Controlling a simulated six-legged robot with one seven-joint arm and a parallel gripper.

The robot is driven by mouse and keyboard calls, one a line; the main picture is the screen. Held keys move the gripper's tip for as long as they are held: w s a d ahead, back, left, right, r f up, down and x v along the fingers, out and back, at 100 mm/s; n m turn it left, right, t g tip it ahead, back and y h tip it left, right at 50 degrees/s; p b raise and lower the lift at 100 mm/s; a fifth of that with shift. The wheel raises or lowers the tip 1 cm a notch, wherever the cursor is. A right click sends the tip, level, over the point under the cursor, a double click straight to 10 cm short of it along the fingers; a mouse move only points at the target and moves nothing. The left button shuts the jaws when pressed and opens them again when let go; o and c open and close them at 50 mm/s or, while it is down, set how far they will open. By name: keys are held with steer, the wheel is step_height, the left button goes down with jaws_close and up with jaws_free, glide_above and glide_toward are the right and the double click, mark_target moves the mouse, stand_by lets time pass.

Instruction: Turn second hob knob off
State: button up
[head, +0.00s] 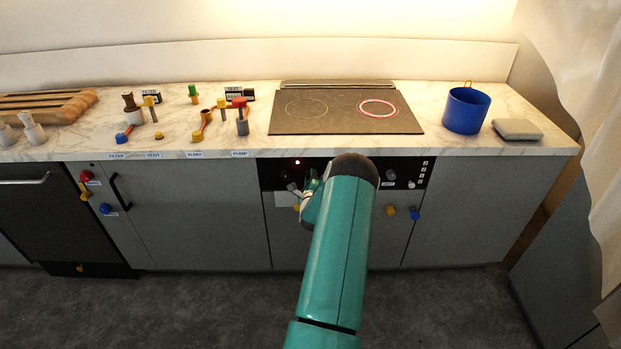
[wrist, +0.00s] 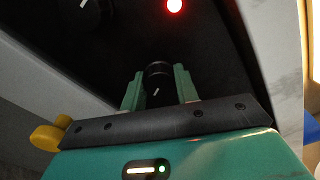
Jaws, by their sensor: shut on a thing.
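My gripper (wrist: 158,88) is shut on a black hob knob (wrist: 158,72) on the black control panel, with one green finger on each side of it. A white mark shows on the knob's face. A red light (wrist: 174,6) glows above it in the wrist view. A second knob (wrist: 86,6) with a white mark is at the top left there. In the head view my gripper (head: 308,187) is at the panel (head: 270,176), and my arm covers the panel's middle and the held knob. The hob (head: 335,122) has one ring (head: 377,108) glowing red on its right.
A blue pot (head: 466,110) and a grey box (head: 517,129) stand right of the hob. Small coloured valves and levers (head: 205,118) stand left of it. Yellow and blue knobs (head: 402,211) stick out below the panel. A curtain (head: 590,90) hangs at the right.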

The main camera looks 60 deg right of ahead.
steer(key=n, duration=1.6)
steer(key=shift+n, duration=0.3)
steer(key=n, duration=0.4)
steer(key=shift+a+n, duration=0.1)
steer(key=shift+n, duration=0.2)
steer(key=n, duration=0.3)
steer(key=shift+w+n, duration=0.1)
steer(key=shift+n, duration=0.2)
steer(key=n, duration=0.6)
steer(key=shift+n, duration=0.4)
